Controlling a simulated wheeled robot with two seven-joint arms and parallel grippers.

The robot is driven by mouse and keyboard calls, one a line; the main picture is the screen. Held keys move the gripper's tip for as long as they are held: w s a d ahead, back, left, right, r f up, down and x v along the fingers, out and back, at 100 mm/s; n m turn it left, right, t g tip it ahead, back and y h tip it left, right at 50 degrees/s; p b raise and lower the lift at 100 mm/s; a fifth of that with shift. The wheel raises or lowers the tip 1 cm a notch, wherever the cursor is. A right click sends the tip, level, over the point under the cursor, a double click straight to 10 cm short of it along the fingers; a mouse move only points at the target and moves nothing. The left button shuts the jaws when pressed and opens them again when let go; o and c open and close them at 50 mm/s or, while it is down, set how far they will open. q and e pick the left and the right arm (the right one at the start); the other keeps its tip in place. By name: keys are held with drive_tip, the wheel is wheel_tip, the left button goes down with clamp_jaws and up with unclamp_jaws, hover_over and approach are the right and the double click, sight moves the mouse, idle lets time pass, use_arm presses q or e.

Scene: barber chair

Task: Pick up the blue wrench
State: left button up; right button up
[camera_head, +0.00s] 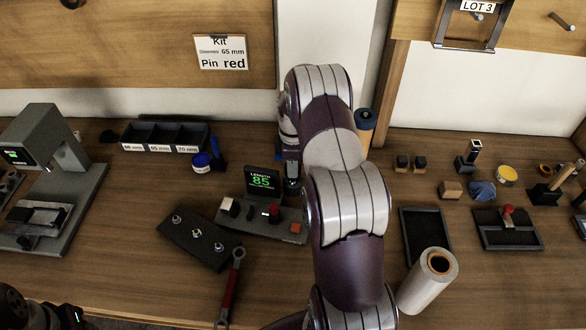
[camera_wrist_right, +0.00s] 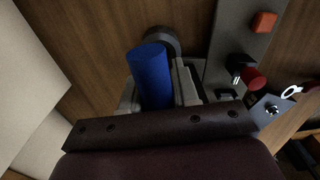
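A blue cylindrical handle (camera_wrist_right: 151,76) stands between the two fingers of my right gripper (camera_wrist_right: 158,92) in the right wrist view. It is probably the blue wrench's handle; no wrench head shows. A dark round part (camera_wrist_right: 162,41) is at its far end. The fingers lie close on both sides of the handle, but I cannot tell if they grip it. In the head view my right gripper (camera_head: 291,183) points down beside the length display, mostly behind my right arm, and the blue handle is hidden. My left gripper's fingers do not show.
A red wrench (camera_head: 231,288) lies by the dark block with pegs (camera_head: 198,243). The length display (camera_head: 262,181) and its button base (camera_head: 245,219) stand close to my right gripper. A white roll (camera_head: 427,282) and black tray (camera_head: 426,236) are to the right.

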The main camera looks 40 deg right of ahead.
clamp_jaws()
